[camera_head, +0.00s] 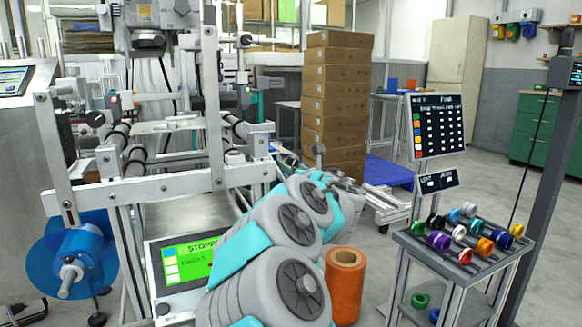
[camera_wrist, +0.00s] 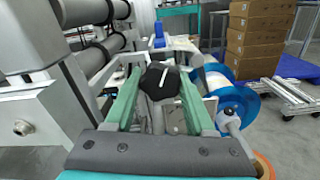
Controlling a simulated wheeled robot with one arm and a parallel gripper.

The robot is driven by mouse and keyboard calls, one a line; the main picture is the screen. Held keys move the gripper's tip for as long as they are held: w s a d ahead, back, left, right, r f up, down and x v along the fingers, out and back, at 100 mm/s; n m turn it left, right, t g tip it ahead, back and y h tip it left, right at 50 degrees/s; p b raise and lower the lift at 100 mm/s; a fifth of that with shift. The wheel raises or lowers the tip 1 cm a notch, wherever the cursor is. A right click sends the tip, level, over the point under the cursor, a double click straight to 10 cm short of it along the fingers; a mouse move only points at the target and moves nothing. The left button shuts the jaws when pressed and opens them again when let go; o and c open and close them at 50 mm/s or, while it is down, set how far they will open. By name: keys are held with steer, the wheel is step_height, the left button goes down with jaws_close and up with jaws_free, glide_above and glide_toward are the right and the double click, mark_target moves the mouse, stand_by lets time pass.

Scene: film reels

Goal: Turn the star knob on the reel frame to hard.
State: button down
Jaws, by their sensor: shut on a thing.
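The star knob (camera_wrist: 160,82) is black with a white pointer line and shows in the middle of the wrist view. The line slants up to the right. My gripper (camera_wrist: 158,90) has its two green fingers on the left and right sides of the knob and is shut on it. I cannot read any soft or hard mark near the knob. The reel frame (camera_head: 150,185) is the grey metal structure at left in the head view. My arm covers its right part there, and I cannot make out my fingertips in that view.
A blue reel (camera_wrist: 226,98) stands close to the right of the knob. A green-lit screen (camera_head: 188,262) reads "STOPP…", partly covered by my arm. An orange roll (camera_head: 345,285) stands right of my arm. Stacked boxes (camera_head: 335,100) stand behind; a cart of coloured spools (camera_head: 455,262) is at right.

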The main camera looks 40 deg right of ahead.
steer(key=shift+c, duration=1.2)
jaws_free()
steer(key=shift+s, duration=0.1)
steer(key=v, duration=0.7)
steer(key=shift+s, duration=0.3)
steer(key=shift+a, duration=0.1)
